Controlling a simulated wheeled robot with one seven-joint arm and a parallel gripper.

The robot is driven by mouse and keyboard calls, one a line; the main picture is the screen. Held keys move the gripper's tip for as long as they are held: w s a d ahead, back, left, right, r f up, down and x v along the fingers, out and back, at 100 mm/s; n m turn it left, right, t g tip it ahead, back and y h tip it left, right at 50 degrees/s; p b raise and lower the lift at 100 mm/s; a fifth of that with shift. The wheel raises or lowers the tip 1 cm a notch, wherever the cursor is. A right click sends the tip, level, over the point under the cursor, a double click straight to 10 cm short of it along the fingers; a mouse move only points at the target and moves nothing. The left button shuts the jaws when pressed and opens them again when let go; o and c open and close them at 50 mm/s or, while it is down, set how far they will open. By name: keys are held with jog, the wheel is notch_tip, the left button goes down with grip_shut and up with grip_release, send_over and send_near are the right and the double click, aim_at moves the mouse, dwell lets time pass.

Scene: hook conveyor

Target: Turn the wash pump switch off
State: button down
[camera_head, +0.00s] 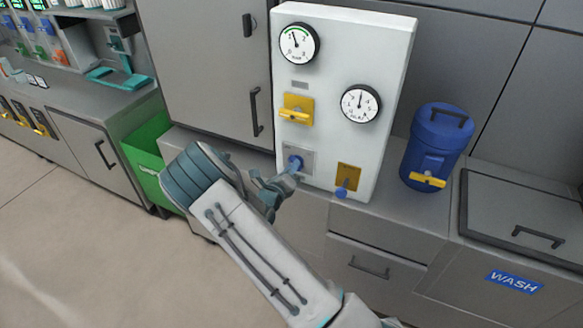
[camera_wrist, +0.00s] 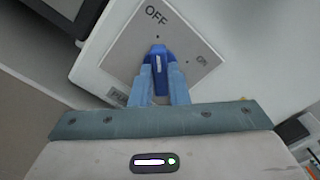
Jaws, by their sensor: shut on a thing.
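The pump switch is a blue knob (camera_wrist: 158,62) on a grey plate (camera_wrist: 190,45), with OFF printed at one corner and ON, partly legible, at another. A label partly hidden by my gripper starts with "PU".
The panel also holds two dials (camera_head: 298,43) (camera_head: 361,103), a yellow handle (camera_head: 297,108) and a yellow plate (camera_head: 347,177) with a blue knob below. A blue barrel (camera_head: 436,145) with a yellow tap stands to the right.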

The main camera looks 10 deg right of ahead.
jog(key=c, duration=1.4)
grip_release()
jog(key=b+v, duration=0.2)
jog(key=v, duration=1.2)
jog(key=shift+b, duration=0.3)
